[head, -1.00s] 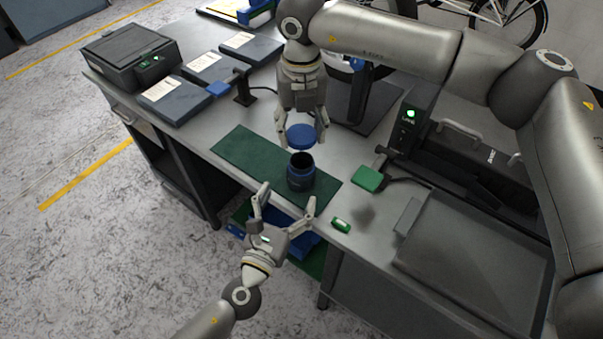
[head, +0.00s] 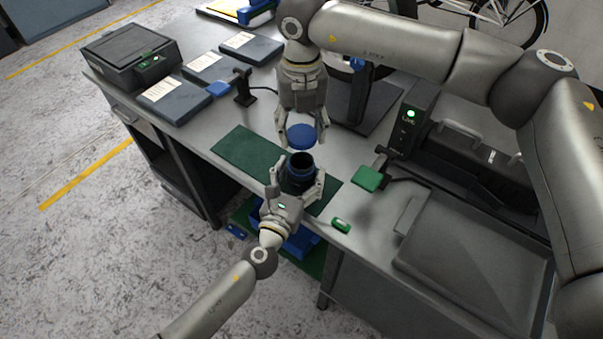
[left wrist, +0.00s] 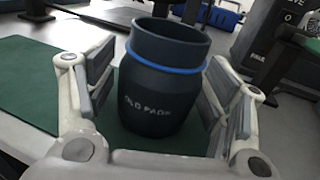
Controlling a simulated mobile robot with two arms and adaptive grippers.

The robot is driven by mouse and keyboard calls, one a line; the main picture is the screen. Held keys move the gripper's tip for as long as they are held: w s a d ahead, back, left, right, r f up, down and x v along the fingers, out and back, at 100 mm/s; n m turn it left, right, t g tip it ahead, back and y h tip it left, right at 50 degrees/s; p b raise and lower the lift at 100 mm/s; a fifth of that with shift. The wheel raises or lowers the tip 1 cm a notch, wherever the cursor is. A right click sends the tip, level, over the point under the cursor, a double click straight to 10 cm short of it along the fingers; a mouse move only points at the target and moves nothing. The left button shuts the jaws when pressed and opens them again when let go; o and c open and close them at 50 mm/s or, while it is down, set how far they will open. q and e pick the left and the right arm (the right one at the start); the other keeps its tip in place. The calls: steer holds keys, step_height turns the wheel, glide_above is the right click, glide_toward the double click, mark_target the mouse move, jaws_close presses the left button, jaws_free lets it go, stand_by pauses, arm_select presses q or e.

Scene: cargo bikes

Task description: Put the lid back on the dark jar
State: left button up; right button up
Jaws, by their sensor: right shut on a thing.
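The dark jar (head: 300,170) stands upright and uncovered on the green mat (head: 243,153). In the left wrist view the jar (left wrist: 160,100) shows a blue ring below its rim and pale lettering. My left gripper (head: 297,181) is open, its fingers on either side of the jar; in the left wrist view gaps show between the pads and the jar, clearer on the left. My right gripper (head: 301,138) points down and is shut on the blue lid (head: 301,135), which it holds above and slightly behind the jar's mouth, apart from it.
A green block (head: 367,179) and a small green-and-white item (head: 341,225) are to the right of the mat. A grey tray (head: 480,262) is at the right. Dark flat boxes (head: 175,98) lie at the back left. The left part of the mat is clear.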

arm_select(q)
steer(key=c, duration=1.1)
arm_select(e)
glide_above(302, 155)
steer(key=s, duration=0.3)
steer(key=shift+w+f, duration=0.15)
steer(key=shift+f, duration=1.1)
steer(key=shift+w+f, duration=0.1)
steer(key=shift+f, duration=1.15)
steer(key=shift+f, duration=0.9)
steer(key=shift+f, duration=0.55)
